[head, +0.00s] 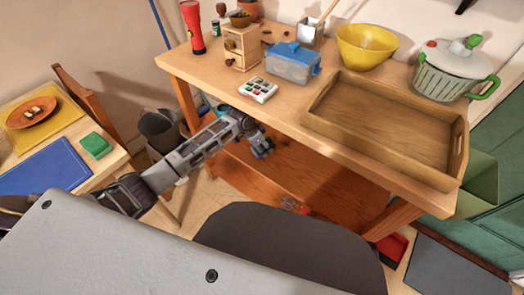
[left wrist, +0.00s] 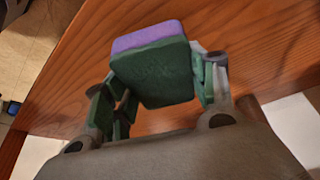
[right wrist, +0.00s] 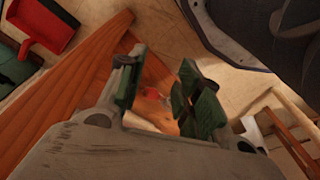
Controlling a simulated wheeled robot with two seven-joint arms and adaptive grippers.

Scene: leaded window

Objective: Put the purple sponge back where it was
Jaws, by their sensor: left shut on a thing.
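The purple sponge (left wrist: 150,38) has a dark green scouring face and shows in the left wrist view, held between the fingers of my left gripper (left wrist: 155,80). The gripper is shut on it, and the orange-brown lower shelf (head: 300,175) lies behind. In the head view my left gripper (head: 262,148) is beneath the workbench's front edge, over that shelf; the sponge is too small to make out there. I cannot tell whether the sponge touches the shelf. My right gripper (right wrist: 157,90) is open and empty in the right wrist view.
The workbench top (head: 220,85) carries a wooden tray (head: 385,125), a blue-lidded box (head: 292,65), a yellow bowl (head: 366,45) and a salad spinner (head: 455,70). A small red object (head: 295,205) lies on the lower shelf. A green sponge (head: 96,145) is on the left table.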

